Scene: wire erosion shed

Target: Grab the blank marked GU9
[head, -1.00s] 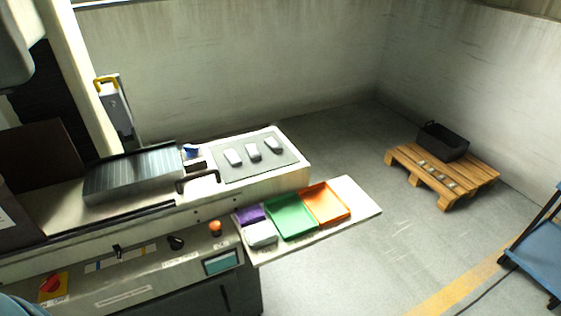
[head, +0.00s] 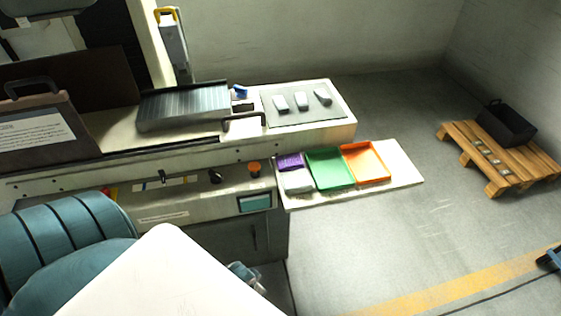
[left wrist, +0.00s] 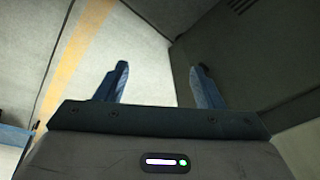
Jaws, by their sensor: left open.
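Three small grey blanks lie apart in a row on a grey mat (head: 290,119) at the right end of the machine bed: a left one (head: 279,102), a middle one (head: 301,102) and a right one (head: 323,97). No marking is readable at this size, so I cannot tell which is GU9. My left gripper (left wrist: 160,78) shows in the left wrist view with its two blue fingers spread and nothing between them. It points at floor and wall, away from the blanks.
A shelf (head: 400,172) below the bed holds a purple tray (head: 291,162), a green tray (head: 330,168), an orange tray (head: 365,162) and a pale grey item (head: 298,181). A ribbed block (head: 184,106) and dark handle (head: 243,121) stand left of the mat. A pallet (head: 500,165) carries a black bin (head: 506,124).

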